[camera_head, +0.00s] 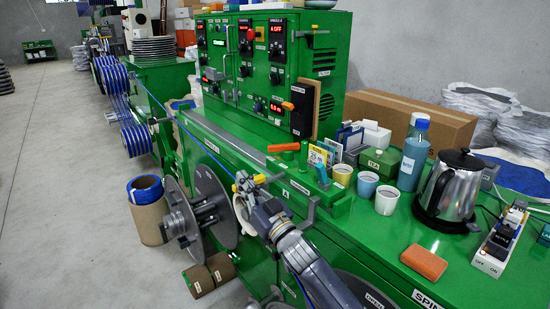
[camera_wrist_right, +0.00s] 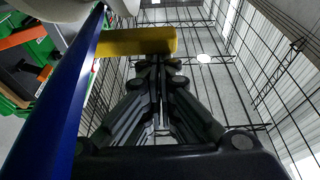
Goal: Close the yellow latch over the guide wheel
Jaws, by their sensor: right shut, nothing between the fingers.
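The yellow latch (camera_head: 260,179) shows as a small yellow piece beside the top of the pale guide wheel (camera_head: 241,213), at the green machine's front edge. In the right wrist view the latch (camera_wrist_right: 137,42) is a yellow bar across the picture, just beyond my fingertips. My right gripper (camera_head: 244,184) is shut and empty, close to the latch and wheel. I cannot tell if its fingertips (camera_wrist_right: 160,62) touch the latch. The blue cable (camera_head: 205,150) runs to the wheel; it passes left of my fingers in the wrist view (camera_wrist_right: 55,110). My arm partly hides the wheel. My left gripper is not in view.
A grey metal reel (camera_head: 212,205) stands left of the wheel, near a cardboard spool (camera_head: 150,218). Cups, a blue bottle (camera_head: 413,155) and a kettle (camera_head: 452,187) stand on the green top. The floor at left is clear.

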